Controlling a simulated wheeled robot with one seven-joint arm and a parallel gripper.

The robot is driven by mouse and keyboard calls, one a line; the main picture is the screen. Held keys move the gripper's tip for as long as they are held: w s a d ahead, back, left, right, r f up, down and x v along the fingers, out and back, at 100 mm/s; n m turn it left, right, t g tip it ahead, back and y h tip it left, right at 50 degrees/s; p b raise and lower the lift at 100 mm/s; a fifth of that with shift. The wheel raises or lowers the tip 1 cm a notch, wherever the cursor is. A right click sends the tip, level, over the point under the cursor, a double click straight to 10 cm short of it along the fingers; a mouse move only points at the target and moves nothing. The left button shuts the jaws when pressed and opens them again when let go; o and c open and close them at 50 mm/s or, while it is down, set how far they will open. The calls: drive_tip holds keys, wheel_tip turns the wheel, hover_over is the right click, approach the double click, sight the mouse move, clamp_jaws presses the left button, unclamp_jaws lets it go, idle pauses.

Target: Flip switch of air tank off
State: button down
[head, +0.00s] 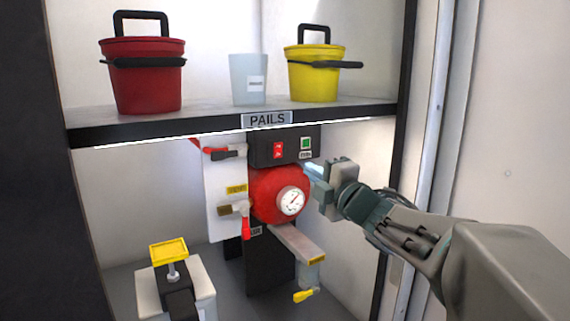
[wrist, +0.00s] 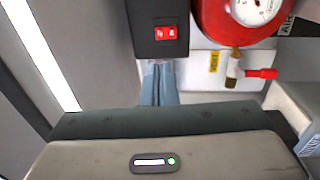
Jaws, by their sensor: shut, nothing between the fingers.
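The red air tank (head: 265,190) with a round white gauge (head: 292,201) sits under the shelf in the head view. Above it is a black box with a small red rocker switch (head: 278,150). In the wrist view the red switch (wrist: 166,33) is on the dark box, with the red tank (wrist: 212,22) beside it at upper right. My gripper (head: 310,170) is to the right of the tank, just below the box's right end. Its fingers (wrist: 158,72) are together and empty in the wrist view, with their tips a little short of the switch. Whether they touch the box is unclear.
A shelf (head: 215,117) labelled PAILS hangs just above, holding a red pail (head: 145,80), a clear beaker (head: 249,80) and a yellow pail (head: 314,75). A green button (head: 306,143) sits right of the switch. A red-handled valve (head: 246,228) is below left.

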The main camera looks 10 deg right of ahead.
sight(276, 146)
drive_tip(key=p+x, duration=0.1)
drive_tip(key=x, duration=1.2)
drive_tip(key=shift+a+p, duration=0.1)
drive_tip(key=shift+p, duration=0.2)
